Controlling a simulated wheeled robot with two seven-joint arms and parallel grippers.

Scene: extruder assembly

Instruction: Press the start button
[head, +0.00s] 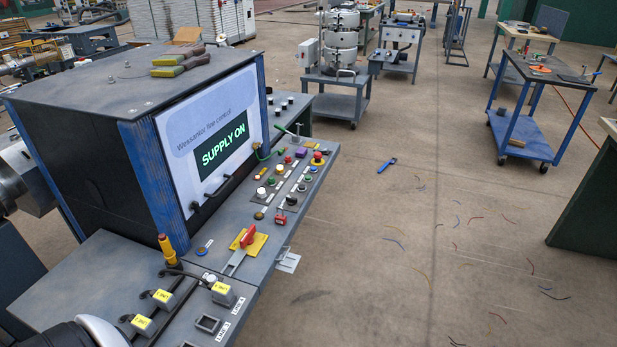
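A grey control panel (213,235) slopes along the front of the machine cabinet. It carries several small buttons, among them a green one (308,178), a white one (261,192) and a red mushroom-shaped one (317,157). Their labels are too small to read, so I cannot tell which is the start button. A red-handled switch on a yellow plate (258,246) sits nearer on the panel. The screen (222,147) above the panel reads "SUPPLY ON" in green. Neither of my grippers shows in the head view.
Grey connectors with yellow labels (223,294) and black cables lie on the near left surface. An orange-yellow post (166,249) stands beside them. Gloves (181,64) lie on the cabinet top. The floor right of the panel is open, with scattered wires and a blue tool (387,166).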

